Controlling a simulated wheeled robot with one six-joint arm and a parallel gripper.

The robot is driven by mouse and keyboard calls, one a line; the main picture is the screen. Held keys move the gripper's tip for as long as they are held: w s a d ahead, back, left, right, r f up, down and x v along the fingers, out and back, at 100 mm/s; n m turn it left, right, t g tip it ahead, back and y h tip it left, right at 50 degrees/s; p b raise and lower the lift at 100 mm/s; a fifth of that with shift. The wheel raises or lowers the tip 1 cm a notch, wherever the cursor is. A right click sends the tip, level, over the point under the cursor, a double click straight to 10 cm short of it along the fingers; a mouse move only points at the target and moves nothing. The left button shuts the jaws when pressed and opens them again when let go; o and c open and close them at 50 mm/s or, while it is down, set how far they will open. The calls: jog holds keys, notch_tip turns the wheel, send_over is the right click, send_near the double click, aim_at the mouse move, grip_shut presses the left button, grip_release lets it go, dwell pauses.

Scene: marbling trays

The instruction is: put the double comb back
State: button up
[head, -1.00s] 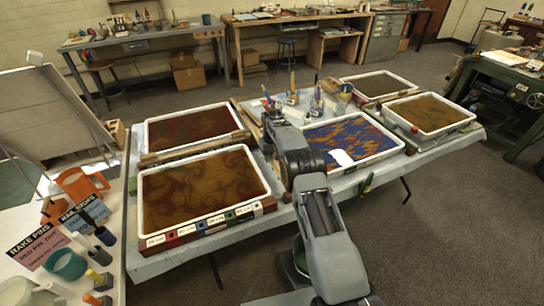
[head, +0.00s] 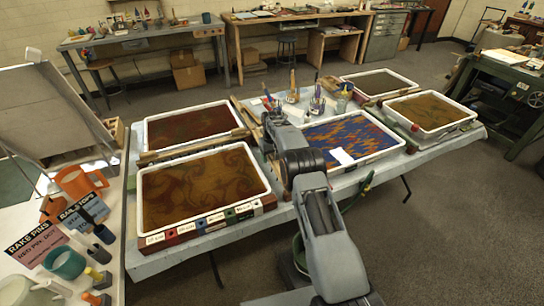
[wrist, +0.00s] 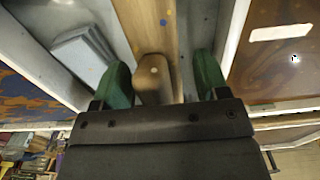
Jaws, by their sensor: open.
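In the wrist view my gripper (wrist: 163,82) has two green fingers spread apart. A wooden bar (wrist: 152,75) with a pale dot lies between them in the picture; I cannot tell whether the fingers touch it. A longer wooden strip (wrist: 147,25) with blue and orange dots runs under or beyond it. I cannot tell for sure which wooden piece is the double comb. In the head view my arm reaches over the table between the trays and hides the fingertips. A wooden bar (head: 193,151) lies between the two left trays.
A blue-orange marbled tray (head: 405,143) with a white sheet (head: 342,156) is right of my arm. A brown swirled tray (head: 138,212) is at left front, with coloured labelled blocks (head: 232,214) along its front. Jars with tools (head: 293,96) stand behind my arm.

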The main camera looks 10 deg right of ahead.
jog(key=s+r+t, duration=0.1)
jog(key=s+r, duration=0.2)
jog(key=r, duration=0.8)
jog(key=s+r, duration=0.3)
jog(key=r, duration=0.9)
jog(key=s+r+m+t, duration=0.1)
jog(key=s+r, duration=0.1)
jog(key=s, duration=0.8)
jog(key=s+r+t, duration=0.1)
jog(key=s+r, duration=0.1)
jog(key=s, duration=0.8)
jog(key=s+f, duration=0.3)
jog(key=s, duration=0.3)
jog(key=s+f+m, duration=0.1)
jog(key=s+f, duration=0.2)
jog(key=s, duration=0.4)
jog(key=shift+a+t, duration=0.2)
jog(key=shift+t, duration=0.2)
